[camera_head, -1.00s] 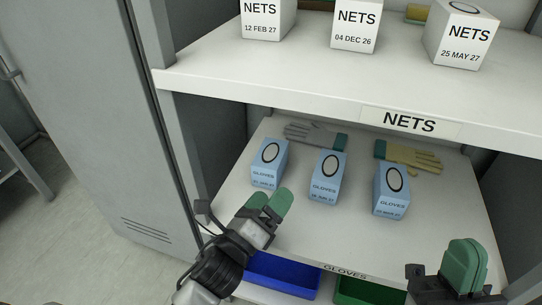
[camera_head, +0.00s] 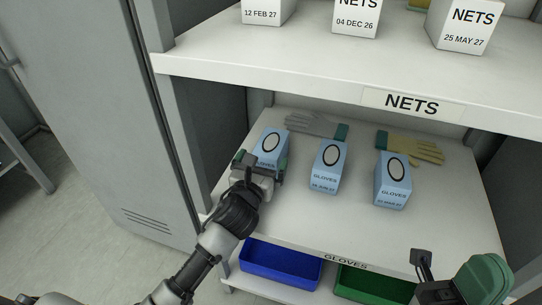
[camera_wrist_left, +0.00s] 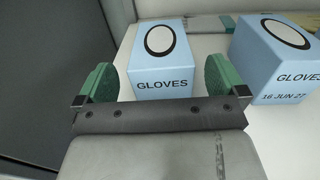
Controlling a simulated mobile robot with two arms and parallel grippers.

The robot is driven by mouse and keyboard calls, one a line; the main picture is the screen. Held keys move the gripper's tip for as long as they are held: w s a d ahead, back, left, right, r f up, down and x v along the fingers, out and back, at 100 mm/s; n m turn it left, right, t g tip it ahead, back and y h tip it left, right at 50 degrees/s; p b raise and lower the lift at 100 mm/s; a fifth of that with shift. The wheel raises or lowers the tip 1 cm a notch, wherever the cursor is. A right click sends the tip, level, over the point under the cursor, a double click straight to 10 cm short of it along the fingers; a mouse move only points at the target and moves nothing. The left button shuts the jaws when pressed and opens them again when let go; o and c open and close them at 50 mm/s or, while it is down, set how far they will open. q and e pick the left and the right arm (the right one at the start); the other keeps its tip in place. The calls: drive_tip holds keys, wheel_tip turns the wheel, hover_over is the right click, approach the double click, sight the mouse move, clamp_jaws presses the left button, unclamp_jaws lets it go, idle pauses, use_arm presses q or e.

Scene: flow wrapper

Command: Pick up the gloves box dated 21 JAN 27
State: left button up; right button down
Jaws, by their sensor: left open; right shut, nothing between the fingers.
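Three light-blue gloves boxes stand in a row on the gloves shelf. The left gloves box (camera_head: 270,144) has its lower front hidden by my left gripper in the head view; its date is hidden now. It also shows in the left wrist view (camera_wrist_left: 161,62), between the open fingers. The middle gloves box (camera_head: 328,167) reads 16 JUN 27 in the left wrist view (camera_wrist_left: 275,62). The right gloves box (camera_head: 393,181) has a date too small to read surely. My left gripper (camera_head: 262,163) is open around the near end of the left box. My right gripper (camera_head: 480,280) is shut and empty at the lower right.
The upper nets shelf (camera_head: 330,75) overhangs the gloves shelf (camera_head: 300,222). Grey and yellow gloves lie behind the boxes. A blue bin (camera_head: 280,262) and a green bin (camera_head: 375,285) stand below. A grey cabinet wall (camera_head: 95,120) is at the left.

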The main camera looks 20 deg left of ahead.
use_arm(q)
drive_tip(key=shift+w+d+f+b, duration=0.1)
drive_tip(key=shift+w+b, duration=0.25)
drive_tip(key=shift+w, duration=1.2)
drive_tip(key=shift+c, duration=0.5)
drive_tip(key=c, duration=0.9)
